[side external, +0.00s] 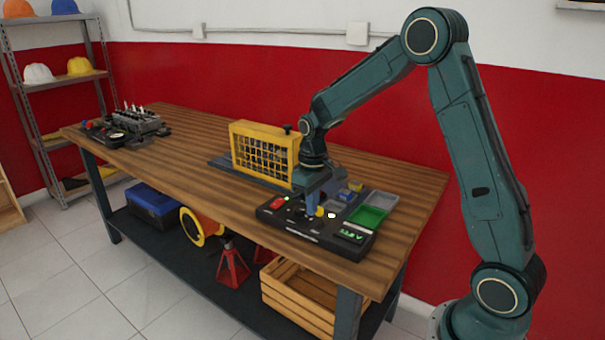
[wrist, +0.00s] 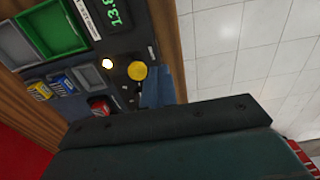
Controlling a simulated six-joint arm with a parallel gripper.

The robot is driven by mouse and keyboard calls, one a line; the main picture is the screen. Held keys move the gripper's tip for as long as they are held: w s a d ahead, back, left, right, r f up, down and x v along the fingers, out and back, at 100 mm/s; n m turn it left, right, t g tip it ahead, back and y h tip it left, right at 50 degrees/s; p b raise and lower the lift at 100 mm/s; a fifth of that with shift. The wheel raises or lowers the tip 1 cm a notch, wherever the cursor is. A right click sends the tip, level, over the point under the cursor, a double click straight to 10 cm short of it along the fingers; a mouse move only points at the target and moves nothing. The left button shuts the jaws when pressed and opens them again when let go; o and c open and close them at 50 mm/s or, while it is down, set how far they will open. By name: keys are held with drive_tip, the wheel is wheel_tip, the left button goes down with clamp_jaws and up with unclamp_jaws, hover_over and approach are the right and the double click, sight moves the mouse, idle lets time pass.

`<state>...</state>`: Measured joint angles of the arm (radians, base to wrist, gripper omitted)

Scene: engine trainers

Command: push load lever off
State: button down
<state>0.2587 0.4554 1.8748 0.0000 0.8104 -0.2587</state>
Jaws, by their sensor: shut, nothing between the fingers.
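A dark control panel (side external: 322,235) lies near the front edge of the bench. A round yellow knob (side external: 320,211), which looks like the load lever's top, stands on it; it also shows in the wrist view (wrist: 137,71). My gripper (side external: 312,209) is shut and empty, pointing down at the panel close beside the knob. In the wrist view the blue-grey fingers (wrist: 157,88) are right next to the knob; I cannot tell whether they touch it. The lever's shaft and slot are mostly hidden. A lit white lamp (wrist: 107,64) and a green voltage display (side external: 351,236) show on the panel.
A green tray (side external: 367,217) and a grey tray (side external: 382,200) sit behind the panel, with small coloured blocks (side external: 350,190) beside them. A yellow caged unit (side external: 264,152) stands to the left. An engine model (side external: 137,122) is at the bench's far end. The bench middle is clear.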

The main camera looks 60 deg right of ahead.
sight(321, 208)
drive_tip(key=shift+f, duration=1.75)
drive_tip(key=shift+d, duration=0.2)
drive_tip(key=shift+d+f, duration=0.2)
drive_tip(key=shift+d, duration=1.1)
drive_tip(key=shift+d+r, duration=0.15)
drive_tip(key=shift+d, duration=0.35)
drive_tip(key=shift+a, duration=0.2)
drive_tip(key=shift+a, duration=0.4)
